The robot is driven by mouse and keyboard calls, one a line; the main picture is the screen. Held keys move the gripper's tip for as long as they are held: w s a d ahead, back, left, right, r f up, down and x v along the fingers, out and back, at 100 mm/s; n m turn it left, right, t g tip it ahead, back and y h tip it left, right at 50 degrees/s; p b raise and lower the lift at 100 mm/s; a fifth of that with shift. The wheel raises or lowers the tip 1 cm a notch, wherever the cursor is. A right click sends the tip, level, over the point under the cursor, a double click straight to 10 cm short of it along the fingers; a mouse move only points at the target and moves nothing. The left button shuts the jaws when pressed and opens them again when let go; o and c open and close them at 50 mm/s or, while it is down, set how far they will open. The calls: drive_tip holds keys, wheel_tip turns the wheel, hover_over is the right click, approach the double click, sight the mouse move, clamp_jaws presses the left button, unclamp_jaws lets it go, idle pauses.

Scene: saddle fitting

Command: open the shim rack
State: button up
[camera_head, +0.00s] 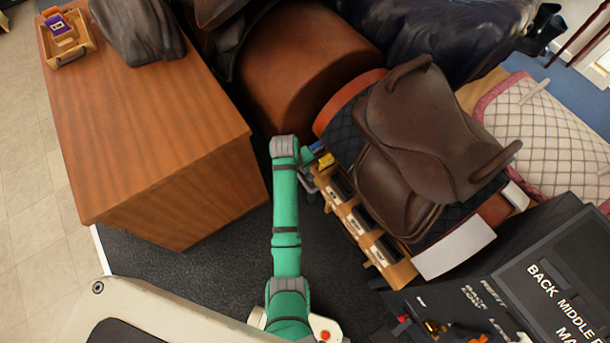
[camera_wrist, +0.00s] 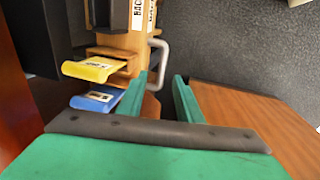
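The shim rack (camera_head: 349,221) is a wooden holder with dark slots and white labels, beside the saddle (camera_head: 420,120). In the wrist view its wooden end (camera_wrist: 118,45) shows at upper left. A grey U-shaped handle (camera_wrist: 163,62) sticks out from that end. My gripper (camera_wrist: 160,76) is open, its two green fingers apart. The fingertips are close to the handle, which appears just beyond and between them; I cannot tell whether they touch. A yellow tab (camera_wrist: 95,68) and a blue tab (camera_wrist: 97,101) stick out left of the fingers.
A wooden cabinet (camera_head: 150,130) stands left, with a small tray (camera_head: 75,52) on top. A dark panel with lettering (camera_head: 560,275) is at lower right. A pink-edged quilted pad (camera_head: 550,140) lies right. Dark floor (camera_head: 225,270) is clear below the cabinet.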

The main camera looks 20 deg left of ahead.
sight(303, 182)
drive_tip(key=x, duration=0.5)
drive_tip(key=a+x, duration=0.1)
drive_tip(key=x, duration=0.2)
drive_tip(key=shift+w+f, duration=0.2)
drive_tip(key=shift+f, duration=0.2)
drive_tip(key=shift+w+f, duration=0.15)
drive_tip(key=shift+f, duration=0.45)
clamp_jaws()
